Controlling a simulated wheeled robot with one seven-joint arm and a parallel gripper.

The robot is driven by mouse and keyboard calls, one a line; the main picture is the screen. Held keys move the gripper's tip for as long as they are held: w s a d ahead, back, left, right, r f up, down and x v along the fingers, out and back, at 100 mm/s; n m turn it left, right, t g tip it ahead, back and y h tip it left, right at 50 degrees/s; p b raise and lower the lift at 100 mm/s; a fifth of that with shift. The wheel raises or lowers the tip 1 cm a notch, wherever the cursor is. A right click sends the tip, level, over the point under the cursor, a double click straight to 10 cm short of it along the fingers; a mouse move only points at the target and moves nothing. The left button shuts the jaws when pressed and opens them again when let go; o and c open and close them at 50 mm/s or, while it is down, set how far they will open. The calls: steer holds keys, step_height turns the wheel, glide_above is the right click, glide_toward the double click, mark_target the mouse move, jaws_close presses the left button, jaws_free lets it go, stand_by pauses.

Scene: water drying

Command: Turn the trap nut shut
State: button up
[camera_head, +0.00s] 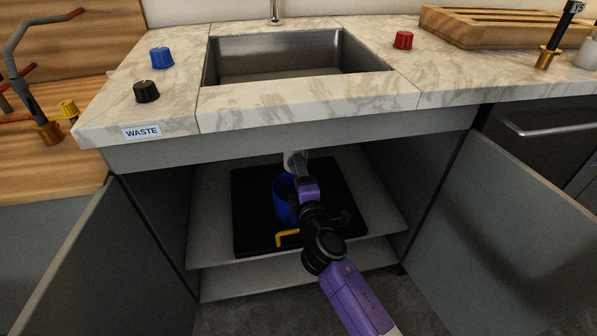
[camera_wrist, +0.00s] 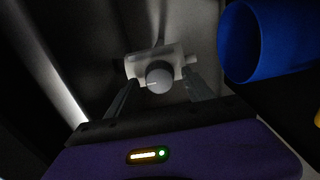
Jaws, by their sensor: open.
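A pale trap fitting hangs under the sink, and part of it (camera_head: 293,158) shows above my gripper in the head view. In the wrist view a round grey knob-like end, which looks like the trap nut (camera_wrist: 159,77), sits in front of a whitish cross-shaped body (camera_wrist: 140,65). It has a light line on its face. My gripper (camera_wrist: 161,80) is open, with one finger on each side of the nut. I cannot tell whether the fingers touch it. In the head view my gripper (camera_head: 300,174) reaches into the cabinet and hides much of the trap.
A blue cup (camera_head: 282,200) stands close to my gripper on a black mat (camera_head: 250,215); it also shows in the wrist view (camera_wrist: 240,42). A yellow handle (camera_head: 287,238) lies at the mat's front. Open cabinet doors (camera_head: 500,200) flank the opening. The sink (camera_head: 285,55) is above.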

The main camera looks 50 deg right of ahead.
steer(key=v, duration=0.7)
steer(key=shift+s+a, duration=0.1)
stand_by(0.4)
